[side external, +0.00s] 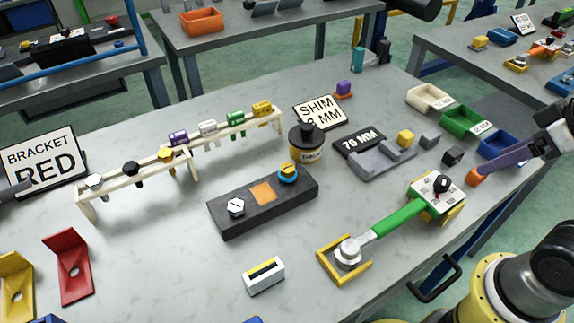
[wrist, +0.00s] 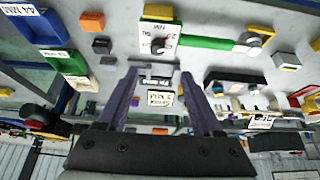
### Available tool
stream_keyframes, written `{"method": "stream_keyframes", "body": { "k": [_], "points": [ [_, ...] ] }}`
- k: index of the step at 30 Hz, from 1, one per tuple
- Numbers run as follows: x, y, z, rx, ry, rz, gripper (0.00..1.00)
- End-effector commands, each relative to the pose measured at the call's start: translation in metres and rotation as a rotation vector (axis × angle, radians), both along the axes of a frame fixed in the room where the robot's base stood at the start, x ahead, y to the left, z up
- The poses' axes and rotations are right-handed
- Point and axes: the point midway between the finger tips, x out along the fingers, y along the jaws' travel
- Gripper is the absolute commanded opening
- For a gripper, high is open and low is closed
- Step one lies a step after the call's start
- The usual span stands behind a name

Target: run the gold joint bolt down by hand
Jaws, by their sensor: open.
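A black block (side external: 265,203) lies mid-table with an orange square on top. A silver hex bolt (side external: 235,207) stands at its left end. A gold-topped piece in a blue ring (side external: 288,173) sits at its right end; I cannot tell how deep it is seated. Another gold bolt (side external: 167,155) stands in the pale wooden rack (side external: 133,182), beside a black and a white one. My gripper (side external: 507,161) is at the right edge, well apart from the block. In the wrist view my gripper (wrist: 161,76) has its two fingers spread, with nothing held between them.
A green-handled wrench (side external: 400,215) lies across the front right with its head in a yellow frame. A grey fixture (side external: 383,162), a black-topped pot (side external: 306,145) and coloured bins (side external: 465,122) stand behind.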

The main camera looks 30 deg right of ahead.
Motion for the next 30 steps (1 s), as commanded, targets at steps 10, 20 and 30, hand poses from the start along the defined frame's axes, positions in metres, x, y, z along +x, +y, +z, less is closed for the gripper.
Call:
{"method": "stream_keyframes", "body": {
  "k": [10,20,30],
  "points": [
    [-0.003,0.000,-0.002,-0.060,0.016,0.114,0.68],
    [0.029,0.005,0.065,-0.387,0.029,0.781,0.68],
    [0.132,0.049,0.126,-0.661,0.079,1.638,0.68]
  ]
}}
